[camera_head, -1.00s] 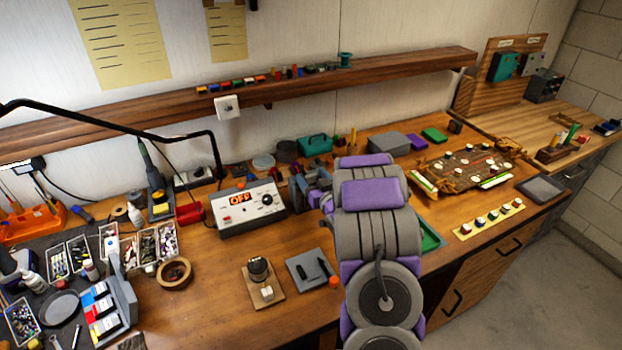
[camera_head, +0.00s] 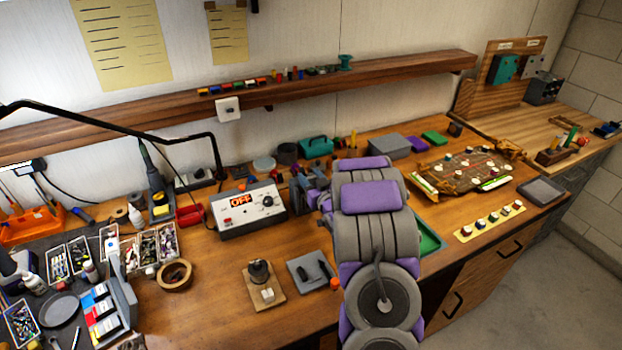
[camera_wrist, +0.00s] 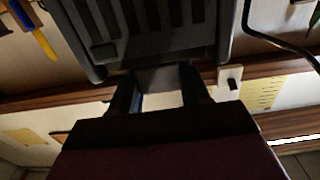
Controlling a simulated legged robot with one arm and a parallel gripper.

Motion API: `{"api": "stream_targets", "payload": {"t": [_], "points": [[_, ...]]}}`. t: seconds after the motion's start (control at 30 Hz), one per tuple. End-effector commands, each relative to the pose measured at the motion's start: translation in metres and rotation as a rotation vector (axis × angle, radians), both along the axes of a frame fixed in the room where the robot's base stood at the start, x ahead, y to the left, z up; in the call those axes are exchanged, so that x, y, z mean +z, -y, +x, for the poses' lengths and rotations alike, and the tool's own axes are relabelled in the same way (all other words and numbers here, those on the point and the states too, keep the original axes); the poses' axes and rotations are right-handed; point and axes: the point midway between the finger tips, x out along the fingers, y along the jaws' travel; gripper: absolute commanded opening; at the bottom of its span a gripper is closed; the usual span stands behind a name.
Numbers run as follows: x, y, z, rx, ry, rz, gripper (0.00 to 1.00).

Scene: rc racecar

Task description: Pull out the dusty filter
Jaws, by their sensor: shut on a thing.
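In the wrist view my gripper (camera_wrist: 158,90) has its two dark fingers a little apart, on either side of a flat grey piece (camera_wrist: 160,78). This piece sits at the lower edge of a dark grey slotted housing (camera_wrist: 150,30) and seems to be the filter or its tab. I cannot tell how far it is inside the housing, and dust cannot be made out. In the head view my own arm hides the gripper and the filter.
A white control box (camera_head: 248,210) reading OFF stands on the bench left of my arm. A small wooden block with a dark knob (camera_head: 260,270) and a grey pad (camera_head: 312,270) lie in front. A shelf (camera_head: 250,95) runs along the wall behind.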

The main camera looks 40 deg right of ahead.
Motion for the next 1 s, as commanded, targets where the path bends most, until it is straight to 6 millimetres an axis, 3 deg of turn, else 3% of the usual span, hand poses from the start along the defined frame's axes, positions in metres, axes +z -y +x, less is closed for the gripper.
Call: {"api": "stream_targets", "payload": {"t": [1.0], "points": [[0.012,0.0,0.0,0.0,0.0,0.0,0.17]]}}
